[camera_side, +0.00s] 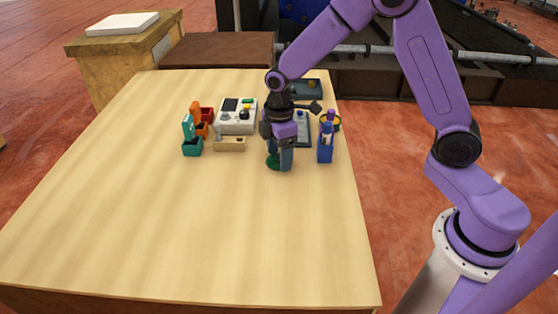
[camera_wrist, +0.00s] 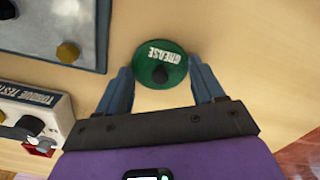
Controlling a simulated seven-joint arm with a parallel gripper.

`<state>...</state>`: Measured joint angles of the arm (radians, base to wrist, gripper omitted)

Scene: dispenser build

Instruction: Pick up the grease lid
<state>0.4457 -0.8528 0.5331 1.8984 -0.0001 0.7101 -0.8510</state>
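The grease lid (camera_wrist: 162,58) is a green disc with white GREASE lettering, upside down in the wrist view, and a dark central knob. In the side view its green edge (camera_side: 271,161) shows at table level, partly hidden by my gripper (camera_side: 280,163). In the wrist view my gripper (camera_wrist: 160,72) is open, with one blue-grey finger on each side of the lid. Gaps seem to remain between the fingers and the rim, though contact on the right side is hard to tell.
A white torque tester (camera_side: 238,113) stands left of my gripper, with teal (camera_side: 191,147) and orange-red bins beyond it. A blue bin (camera_side: 325,152) stands close on the right. The table's front is clear.

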